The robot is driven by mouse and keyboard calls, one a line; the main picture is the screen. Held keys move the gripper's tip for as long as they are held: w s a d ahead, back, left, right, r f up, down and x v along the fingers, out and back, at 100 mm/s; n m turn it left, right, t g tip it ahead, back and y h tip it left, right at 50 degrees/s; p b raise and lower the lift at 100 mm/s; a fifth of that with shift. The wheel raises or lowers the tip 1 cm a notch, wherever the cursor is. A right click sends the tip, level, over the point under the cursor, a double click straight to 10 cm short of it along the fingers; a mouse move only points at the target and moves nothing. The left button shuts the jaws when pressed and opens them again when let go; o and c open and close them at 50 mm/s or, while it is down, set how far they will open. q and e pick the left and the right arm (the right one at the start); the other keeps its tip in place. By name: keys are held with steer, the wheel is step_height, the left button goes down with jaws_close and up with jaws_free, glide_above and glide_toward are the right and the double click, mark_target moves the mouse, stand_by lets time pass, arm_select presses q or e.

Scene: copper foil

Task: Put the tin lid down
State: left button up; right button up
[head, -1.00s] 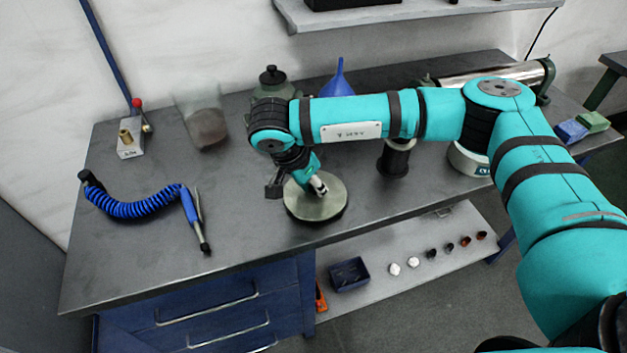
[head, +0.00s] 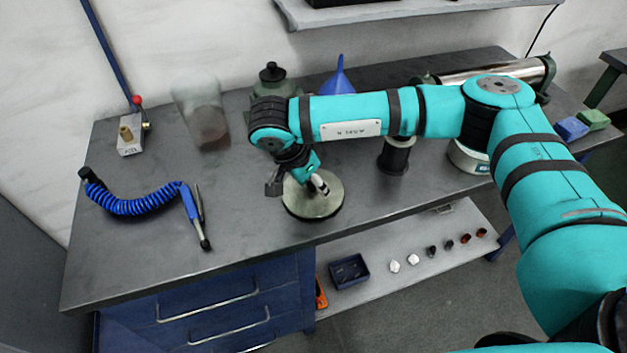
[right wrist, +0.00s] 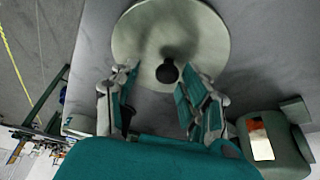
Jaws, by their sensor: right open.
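The tin lid (head: 301,206) is a pale round disc near the front edge of the bench. It looks flat and level, and my right gripper covers part of it in the head view. My right gripper (right wrist: 156,82) is open, with one finger on each side of the knob and visible gaps between. Whether the lid's underside rests fully on the bench is hidden. My left gripper is in neither view.
On the bench (head: 150,250) are a blue coiled hose (head: 140,207), a clear beaker (head: 200,115), a dark green jar (head: 270,78), a blue funnel (head: 339,82) and a black spool (head: 395,157). Free bench lies left of the lid. A lower shelf holds a small bin (head: 349,272).

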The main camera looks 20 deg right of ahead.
steer(key=b+v, duration=0.2)
steer(key=v, duration=0.9)
steer(key=shift+r, duration=0.35)
steer(key=shift+s+a, duration=0.1)
